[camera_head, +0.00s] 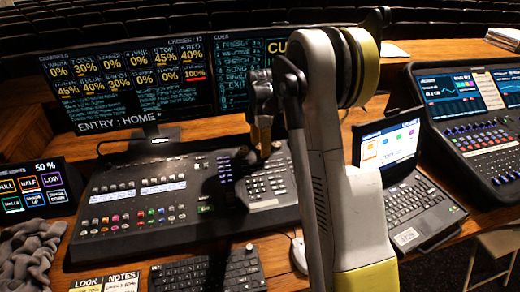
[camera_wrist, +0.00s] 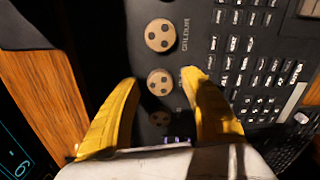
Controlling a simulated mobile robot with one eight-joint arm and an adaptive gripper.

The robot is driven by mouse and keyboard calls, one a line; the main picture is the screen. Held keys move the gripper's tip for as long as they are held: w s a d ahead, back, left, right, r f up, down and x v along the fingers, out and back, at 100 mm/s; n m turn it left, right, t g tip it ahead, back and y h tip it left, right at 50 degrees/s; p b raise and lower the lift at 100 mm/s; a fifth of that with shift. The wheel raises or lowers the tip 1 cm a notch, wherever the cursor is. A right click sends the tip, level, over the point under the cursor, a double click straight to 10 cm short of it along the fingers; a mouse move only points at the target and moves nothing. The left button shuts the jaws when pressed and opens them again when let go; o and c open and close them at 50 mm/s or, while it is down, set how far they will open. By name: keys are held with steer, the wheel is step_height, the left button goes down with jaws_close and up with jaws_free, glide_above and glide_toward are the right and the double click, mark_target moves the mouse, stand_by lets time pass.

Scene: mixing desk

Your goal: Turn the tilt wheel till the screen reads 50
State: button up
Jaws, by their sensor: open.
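My gripper (camera_wrist: 161,77) is open, with its two yellow fingers pointing down at the dark mixing desk (camera_head: 110,187). The middle wheel (camera_wrist: 160,83) lies between the fingertips, with no clear contact. I cannot read which is the tilt wheel. In the head view my arm and gripper hide the wheels. The big screen (camera_head: 130,80) shows several percentages, including 45% and 40%; no tilt reading is legible.
A keypad (camera_wrist: 255,60) lies right of the wheels. A small touch panel (camera_head: 38,187) at left reads 50 %. A laptop (camera_head: 405,190) and second console (camera_head: 470,120) stand at right. A keyboard (camera_head: 210,272) and mouse (camera_head: 299,254) are in front.

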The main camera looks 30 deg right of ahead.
jaws_close()
steer(key=shift+m, duration=0.3)
steer(key=m+p, duration=0.1)
steer(key=m, duration=0.2)
steer(key=shift+m+p, duration=0.35)
steer(key=shift+m, duration=1.65)
